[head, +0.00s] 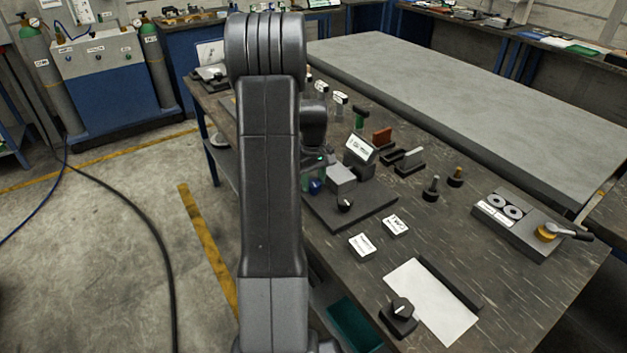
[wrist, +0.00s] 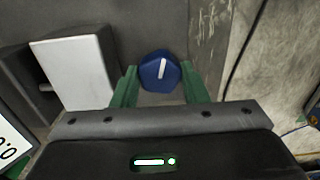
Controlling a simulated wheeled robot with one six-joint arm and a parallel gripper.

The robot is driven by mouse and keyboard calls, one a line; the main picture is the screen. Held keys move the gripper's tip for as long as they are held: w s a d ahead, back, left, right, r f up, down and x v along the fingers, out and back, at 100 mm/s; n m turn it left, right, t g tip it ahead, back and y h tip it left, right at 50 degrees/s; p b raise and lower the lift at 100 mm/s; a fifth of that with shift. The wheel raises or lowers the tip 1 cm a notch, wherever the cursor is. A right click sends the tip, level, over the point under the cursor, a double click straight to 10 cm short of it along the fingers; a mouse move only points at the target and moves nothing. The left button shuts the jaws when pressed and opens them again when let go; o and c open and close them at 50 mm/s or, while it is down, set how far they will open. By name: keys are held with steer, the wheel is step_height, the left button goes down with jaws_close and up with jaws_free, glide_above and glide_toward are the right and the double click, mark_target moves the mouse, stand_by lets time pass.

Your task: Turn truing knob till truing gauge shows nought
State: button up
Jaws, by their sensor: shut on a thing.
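A blue knob (wrist: 160,71) with a white pointer line sits between the two green fingers of my gripper (wrist: 159,76) in the wrist view. My gripper is shut on it, and the pointer stands nearly upright in the picture, leaning a little right. In the head view the blue knob (head: 315,187) shows at the left side of a dark base plate (head: 375,203), partly behind my arm. A tilted white display (head: 360,149) stands behind it; its reading is too small to tell. A display corner (wrist: 12,143) with cut-off digits shows in the wrist view.
A black knob (head: 345,205) sits on the same plate. A grey block with a white face (wrist: 80,72) stands left of my fingers in the wrist view. Two white labels, a white sheet (head: 432,300) and a twin-dial box (head: 520,224) lie to the right.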

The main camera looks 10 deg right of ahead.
mark_target(314, 182)
steer(key=o, duration=1)
step_height(314, 182, up, 14)
steer(key=shift+f, duration=0.1)
step_height(314, 182, down, 14)
steer(key=shift+r, duration=0.1)
stand_by(0.4)
